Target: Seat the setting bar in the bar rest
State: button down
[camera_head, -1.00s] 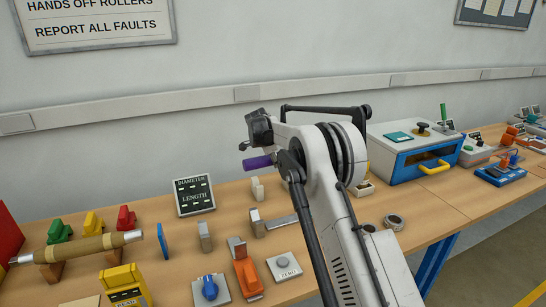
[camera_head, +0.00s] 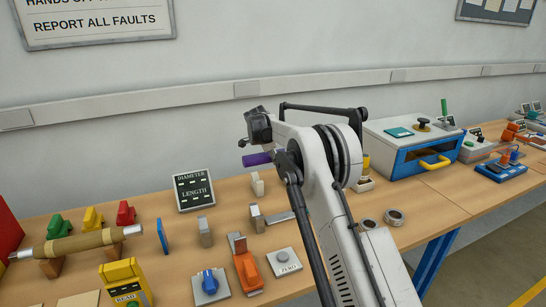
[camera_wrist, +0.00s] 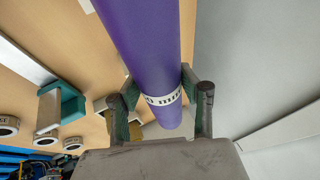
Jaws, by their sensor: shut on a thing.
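The purple setting bar (camera_head: 257,158) is in my gripper, above the table's back part, and its left end shows in the head view. In the wrist view the bar (camera_wrist: 150,50) runs from the top edge down between the fingers, with a white band of partly hidden "mm" lettering. My gripper (camera_wrist: 160,103) is shut on the bar near that band. In the head view my arm hides the gripper's fingers. A cream notched block (camera_head: 257,183), perhaps part of the bar rest, stands below and apart from the bar. I cannot tell for certain which part is the rest.
A diameter and length display (camera_head: 194,190) stands left of the notched block. A metal gauge with a long arm (camera_head: 270,217) and a zero button plate (camera_head: 284,261) lie in front. A blue-fronted box (camera_head: 412,150) stands right. The wall is close behind the table.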

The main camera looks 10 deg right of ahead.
jog(key=shift+f+b, duration=2.35)
jog(key=shift+f, duration=1.25)
jog(key=shift+f, duration=0.35)
jog(key=c, duration=1)
grip_release()
jog(key=shift+c, duration=0.2)
jog(key=v, duration=1.2)
